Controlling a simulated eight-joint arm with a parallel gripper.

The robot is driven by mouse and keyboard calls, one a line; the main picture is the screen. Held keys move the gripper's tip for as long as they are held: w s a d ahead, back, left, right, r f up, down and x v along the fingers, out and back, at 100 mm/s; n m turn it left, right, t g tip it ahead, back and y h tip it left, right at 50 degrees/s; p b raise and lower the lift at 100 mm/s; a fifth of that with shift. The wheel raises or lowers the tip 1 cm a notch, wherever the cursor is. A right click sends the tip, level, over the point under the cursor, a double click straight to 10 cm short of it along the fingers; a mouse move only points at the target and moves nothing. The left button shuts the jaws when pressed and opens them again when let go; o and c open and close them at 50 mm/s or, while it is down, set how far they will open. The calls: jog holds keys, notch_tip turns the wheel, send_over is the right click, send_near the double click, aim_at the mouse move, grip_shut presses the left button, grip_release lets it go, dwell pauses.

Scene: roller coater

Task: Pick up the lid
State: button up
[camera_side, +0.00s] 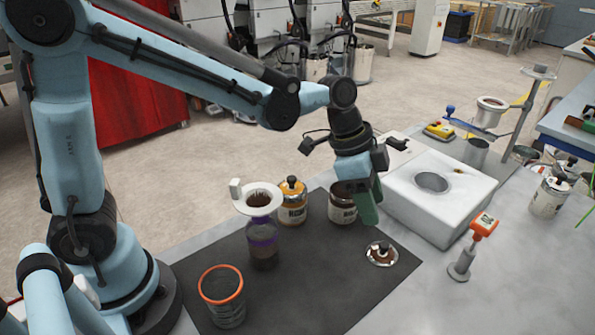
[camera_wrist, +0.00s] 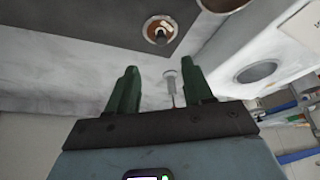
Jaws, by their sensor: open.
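The lid (camera_side: 381,254) is a small round disc with brown stains and a dark knob on top. It lies on the dark mat (camera_side: 300,305) near the mat's right edge. In the wrist view the lid (camera_wrist: 159,30) is near the top middle, beyond the fingertips. My gripper (camera_side: 368,208) hangs above and slightly behind the lid in the side view, apart from it. In the wrist view my gripper (camera_wrist: 160,72) shows two green fingers spread apart with nothing between them.
A labelled jar (camera_side: 341,207) stands close to the gripper. An orange-topped jar (camera_side: 292,205), a white funnel on a purple-banded container (camera_side: 262,238) and an orange-rimmed container (camera_side: 222,300) stand left. A white block (camera_side: 435,205) and an orange-headed device (camera_side: 463,262) are right.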

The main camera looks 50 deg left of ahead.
aim_at(384, 244)
jog(key=shift+a+x, duration=0.15)
jog(key=shift+x, duration=2.35)
jog(key=shift+a+x, duration=0.1)
jog(key=shift+x, duration=2.4)
jog(key=shift+f, duration=0.1)
grip_shut()
